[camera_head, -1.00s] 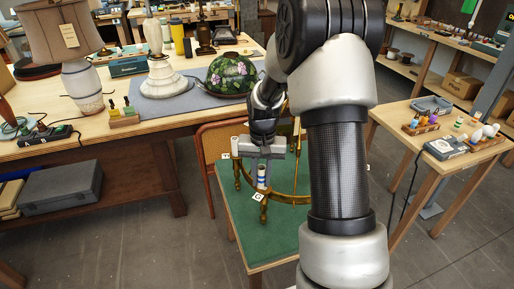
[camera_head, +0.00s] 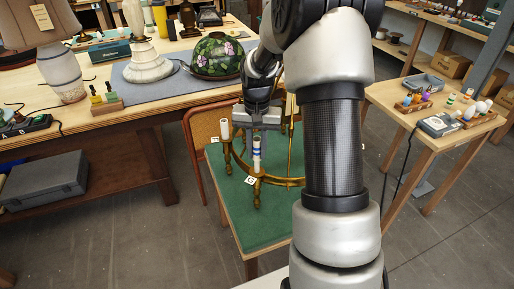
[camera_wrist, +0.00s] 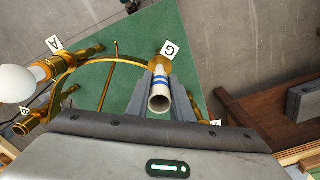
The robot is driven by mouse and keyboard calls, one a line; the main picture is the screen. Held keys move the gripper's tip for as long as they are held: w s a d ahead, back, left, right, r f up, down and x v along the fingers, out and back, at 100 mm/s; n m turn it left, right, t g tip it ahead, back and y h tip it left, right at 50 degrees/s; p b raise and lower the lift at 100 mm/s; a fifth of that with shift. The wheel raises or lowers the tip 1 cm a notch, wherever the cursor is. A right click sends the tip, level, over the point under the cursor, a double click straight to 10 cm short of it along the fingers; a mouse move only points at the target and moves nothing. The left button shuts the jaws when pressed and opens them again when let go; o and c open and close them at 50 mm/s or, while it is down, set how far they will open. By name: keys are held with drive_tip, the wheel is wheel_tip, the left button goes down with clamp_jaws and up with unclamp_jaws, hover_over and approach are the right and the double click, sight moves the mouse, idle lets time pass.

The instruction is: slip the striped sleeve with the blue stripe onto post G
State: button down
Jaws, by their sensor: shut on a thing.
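The white sleeve with blue stripes (camera_head: 256,152) stands upright at post G, whose brass cup (camera_head: 257,174) and G tag (camera_head: 250,180) show at its foot. It also shows in the wrist view (camera_wrist: 159,92), its open end facing the camera, with the G tag (camera_wrist: 170,48) beyond. My gripper (camera_head: 257,127) is over the upper part of the sleeve. In the wrist view its fingers (camera_wrist: 159,82) lie along both sides and are shut on it. I cannot tell how far the sleeve encloses the post; the post inside is hidden.
A white bulb (camera_wrist: 17,84) shows near tag A. The right side table (camera_head: 440,150) holds small parts.

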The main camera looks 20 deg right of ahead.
sight(257, 172)
drive_tip(key=shift+f+b, duration=1.65)
drive_tip(key=shift+f, duration=1.1)
drive_tip(key=shift+f, duration=0.1)
drive_tip(key=c, duration=1.5)
unclamp_jaws()
